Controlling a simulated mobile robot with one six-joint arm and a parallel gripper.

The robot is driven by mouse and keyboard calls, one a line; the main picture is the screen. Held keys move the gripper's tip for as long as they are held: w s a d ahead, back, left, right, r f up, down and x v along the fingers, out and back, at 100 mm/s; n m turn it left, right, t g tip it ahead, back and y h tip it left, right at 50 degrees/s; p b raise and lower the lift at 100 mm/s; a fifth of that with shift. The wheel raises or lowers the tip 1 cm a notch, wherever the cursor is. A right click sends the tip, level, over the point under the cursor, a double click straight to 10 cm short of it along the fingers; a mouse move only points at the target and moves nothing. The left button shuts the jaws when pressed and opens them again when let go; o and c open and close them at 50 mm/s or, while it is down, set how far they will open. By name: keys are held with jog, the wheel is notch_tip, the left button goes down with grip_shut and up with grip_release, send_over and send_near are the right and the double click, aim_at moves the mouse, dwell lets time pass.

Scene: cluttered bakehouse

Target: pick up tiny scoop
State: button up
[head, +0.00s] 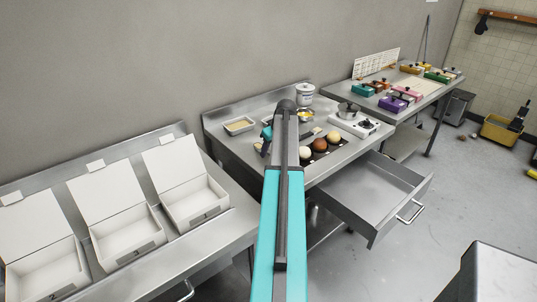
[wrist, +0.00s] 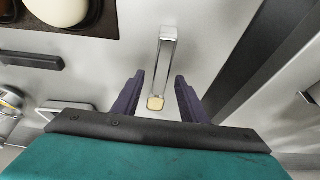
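In the wrist view, a small metallic tool with a long flat grey bar and a pale yellow end, which looks like the tiny scoop (wrist: 166,62), lies between the two dark fingers of my gripper (wrist: 159,76). The fingers are apart, one on each side of it, with gaps visible, so my gripper is open and empty. I cannot tell how high the fingers are above the surface. In the head view my gripper (head: 267,140) is over the middle steel table, partly hidden by my arm. I cannot pick out the scoop there.
On the middle table (head: 225,130) are a dark tray with round balls (head: 306,152), a white scale (head: 366,127), a lidded jar (head: 306,90) and a shallow tray (head: 239,125). An open drawer (head: 375,190) juts out below. Open white boxes (head: 128,232) stand at left.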

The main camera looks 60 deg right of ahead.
grip_shut()
jog(key=shift+r, duration=0.2)
dwell(0.3)
jog(key=shift+r+b, duration=0.65)
jog(key=shift+r, duration=0.2)
jog(key=shift+s+r+b, duration=0.45)
jog(key=shift+s+r, duration=0.1)
jog(key=shift+r, duration=0.1)
jog(key=s+b, duration=0.1)
jog(key=s, duration=0.4)
jog(key=s+r+b, duration=0.1)
jog(key=s, duration=0.4)
jog(key=s+b, duration=0.1)
jog(key=s, duration=0.4)
jog(key=shift+d+r+b, duration=0.25)
jog(key=shift+r+b, duration=0.1)
jog(key=shift+r, duration=0.1)
